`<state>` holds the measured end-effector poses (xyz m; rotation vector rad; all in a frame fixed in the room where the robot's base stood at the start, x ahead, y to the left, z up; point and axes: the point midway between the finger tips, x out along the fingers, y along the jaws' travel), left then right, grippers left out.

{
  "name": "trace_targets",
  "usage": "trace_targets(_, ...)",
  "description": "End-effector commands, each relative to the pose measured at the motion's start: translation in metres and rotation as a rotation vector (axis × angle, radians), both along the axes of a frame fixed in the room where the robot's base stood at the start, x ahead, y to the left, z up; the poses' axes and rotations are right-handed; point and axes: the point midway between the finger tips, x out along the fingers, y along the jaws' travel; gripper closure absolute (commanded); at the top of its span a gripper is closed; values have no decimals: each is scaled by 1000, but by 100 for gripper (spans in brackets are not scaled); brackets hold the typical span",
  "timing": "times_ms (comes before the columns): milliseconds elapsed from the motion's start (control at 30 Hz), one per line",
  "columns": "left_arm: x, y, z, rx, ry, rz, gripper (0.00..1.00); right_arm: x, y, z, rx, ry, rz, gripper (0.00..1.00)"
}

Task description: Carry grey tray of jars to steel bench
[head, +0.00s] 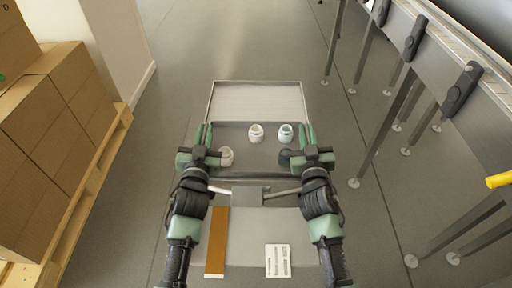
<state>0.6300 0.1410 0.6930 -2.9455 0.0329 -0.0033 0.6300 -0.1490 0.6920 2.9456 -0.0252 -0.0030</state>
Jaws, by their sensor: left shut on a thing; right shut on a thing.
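The grey tray (240,170) is in front of me in the head view, between my two arms. Several small jars stand upright on it. Two white jars, one at the back (256,133) and one near my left gripper (226,158), are plain to see. My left gripper (204,136) is shut on the tray's left side. My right gripper (307,136) is shut on its right side.
A pale grey flat panel (257,98) shows just beyond the tray. Cardboard boxes (50,115) on a wooden pallet (103,165) stand at the left, near a pale wall (120,45). A metal-legged conveyor-like structure (430,70) lines the right. Open floor (235,40) lies ahead.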

Motion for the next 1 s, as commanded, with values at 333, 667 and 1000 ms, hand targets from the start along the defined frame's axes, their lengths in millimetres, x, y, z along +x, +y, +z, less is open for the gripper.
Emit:
trace_targets(333, 0, 2, 14, 4, -2, 3, 100, 0, -2, 15, -4, -3, -2, 100)
trace_targets(667, 0, 2, 47, 4, -2, 3, 100, 0, -2, 48, -4, -2, -3, 100)
trace_targets(1000, 0, 2, 51, 4, -1, 3, 100, 0, -2, 51, -4, -1, -3, 100)
